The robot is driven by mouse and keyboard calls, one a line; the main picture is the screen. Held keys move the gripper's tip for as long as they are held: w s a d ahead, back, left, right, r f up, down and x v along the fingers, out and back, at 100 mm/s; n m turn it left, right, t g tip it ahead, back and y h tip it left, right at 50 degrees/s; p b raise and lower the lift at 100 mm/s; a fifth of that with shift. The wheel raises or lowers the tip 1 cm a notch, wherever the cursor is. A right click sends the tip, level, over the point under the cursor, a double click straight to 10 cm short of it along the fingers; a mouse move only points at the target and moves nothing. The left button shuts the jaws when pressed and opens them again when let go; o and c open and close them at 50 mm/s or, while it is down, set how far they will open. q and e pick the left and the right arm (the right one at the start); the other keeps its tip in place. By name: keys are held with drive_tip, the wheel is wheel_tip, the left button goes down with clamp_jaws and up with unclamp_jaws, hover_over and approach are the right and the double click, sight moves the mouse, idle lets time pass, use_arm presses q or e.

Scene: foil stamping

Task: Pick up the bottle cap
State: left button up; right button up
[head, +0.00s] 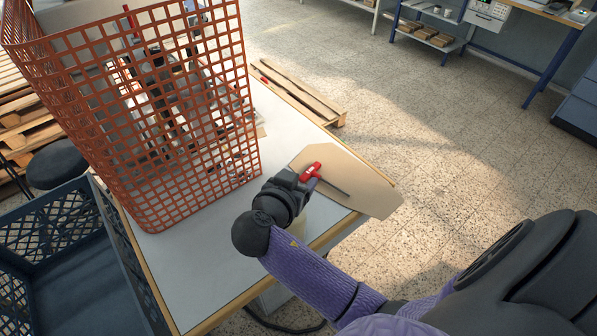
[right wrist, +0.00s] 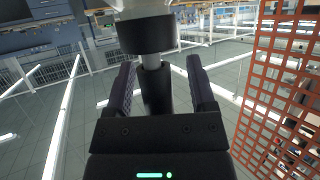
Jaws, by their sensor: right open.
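In the right wrist view a dark cylindrical piece, which looks like the bottle cap (right wrist: 156,95), stands between the two fingers of my right gripper (right wrist: 160,78). A thin grey stem joins it to a black collar and the pale bottle (right wrist: 145,6) at the top edge. The fingers are open on either side, with a visible gap to the cap. In the head view my right gripper (head: 287,183) is above the table's right side. A cream part of the bottle (head: 303,214) shows below it, and the cap is hidden there. My left gripper is out of view.
An orange mesh basket (head: 195,183) stands left of the gripper on the white table (head: 185,263). A red-handled tool (head: 311,172) is beside the gripper, over a cardboard sheet (head: 365,187). A dark crate (head: 105,225) stands at lower left.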

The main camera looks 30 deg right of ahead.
drive_tip(key=shift+s+a+r, duration=0.1)
drive_tip(key=shift+s+a, duration=0.25)
drive_tip(key=shift+a, duration=0.05)
drive_tip(key=shift+c, duration=0.4)
drive_tip(key=c, duration=0.5)
clamp_jaws()
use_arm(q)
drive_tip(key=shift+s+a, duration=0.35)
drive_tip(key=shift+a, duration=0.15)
